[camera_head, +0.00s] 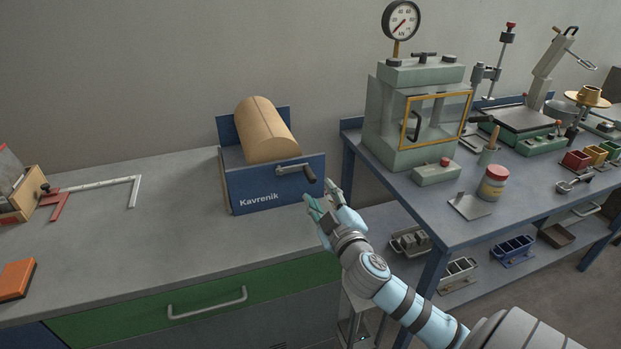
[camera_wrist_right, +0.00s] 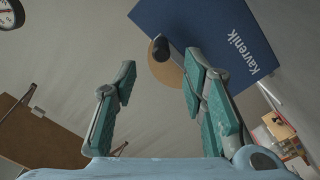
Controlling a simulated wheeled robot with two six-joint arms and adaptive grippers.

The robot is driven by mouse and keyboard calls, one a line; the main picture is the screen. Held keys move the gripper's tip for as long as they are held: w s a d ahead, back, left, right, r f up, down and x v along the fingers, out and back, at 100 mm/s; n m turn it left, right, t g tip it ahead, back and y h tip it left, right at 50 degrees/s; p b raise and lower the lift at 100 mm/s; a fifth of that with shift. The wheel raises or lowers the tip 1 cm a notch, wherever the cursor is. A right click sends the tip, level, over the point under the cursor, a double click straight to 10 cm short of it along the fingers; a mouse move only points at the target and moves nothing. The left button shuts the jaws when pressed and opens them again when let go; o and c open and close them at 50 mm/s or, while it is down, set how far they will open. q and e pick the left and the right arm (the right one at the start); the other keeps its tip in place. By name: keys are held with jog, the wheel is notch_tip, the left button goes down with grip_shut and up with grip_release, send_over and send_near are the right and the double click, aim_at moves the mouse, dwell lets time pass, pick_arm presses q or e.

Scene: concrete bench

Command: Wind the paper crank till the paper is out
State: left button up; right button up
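The paper dispenser (camera_head: 270,192) is a blue box lettered "Kavrenik" holding a brown paper roll (camera_head: 265,128). It stands at the right end of the grey bench. The crank (camera_head: 296,170) sits on its front face, with a dark knob at its right end. No sheet of paper shows coming out at the front. My right gripper (camera_head: 322,199) is open, just below and right of the knob. In the right wrist view the knob (camera_wrist_right: 160,48) appears ahead, between the open fingers (camera_wrist_right: 158,92) and apart from them; the blue box (camera_wrist_right: 205,30) is behind. My left gripper is not in view.
The grey bench top (camera_head: 150,230) is clear left of the dispenser. A white and red measuring tool (camera_head: 95,187) and an orange block (camera_head: 16,279) lie at far left. A blue workbench (camera_head: 410,210) with a glass-fronted press (camera_head: 415,120) stands right, beyond a gap.

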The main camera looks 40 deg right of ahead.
aim_at(313, 182)
jog(key=x, duration=0.8)
jog(key=shift+w+d+f, duration=0.1)
jog(key=shift+w, duration=0.3)
grip_shut()
